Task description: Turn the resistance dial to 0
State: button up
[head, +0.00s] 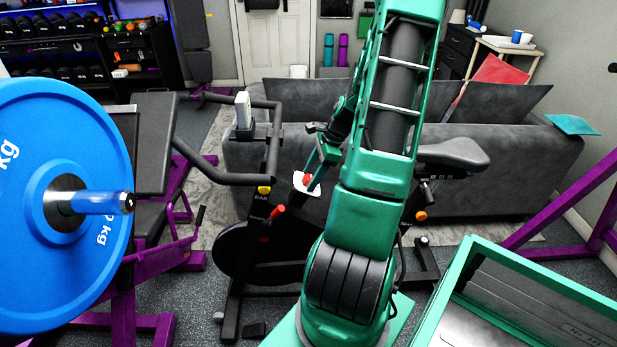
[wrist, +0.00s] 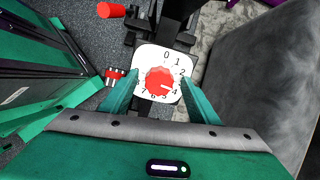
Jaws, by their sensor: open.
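The resistance dial is a red knob (head: 307,180) on a white plate on the exercise bike's frame. In the wrist view the red knob (wrist: 158,81) sits in the middle of the white plate (wrist: 145,56), which has printed numbers. The knob's white mark points right and slightly down, near 4; the 3 is hard to make out. The 0 is at the plate's top. My gripper (wrist: 160,78) is open, with one green finger on each side of the dial. In the head view my gripper (head: 318,165) is at the dial, partly hidden by my arm. Finger contact cannot be told.
The exercise bike (head: 262,250) has handlebars left of my gripper and a saddle (head: 452,154) to the right. A grey sofa (head: 530,165) stands behind it. A blue weight plate (head: 50,260) on a bar is at the left. A red lever (head: 278,211) sits below the dial.

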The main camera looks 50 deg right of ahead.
jog(key=shift+f, duration=0.2)
jog(key=c, duration=1)
jog(key=shift+w, duration=0.1)
jog(key=shift+c, duration=0.2)
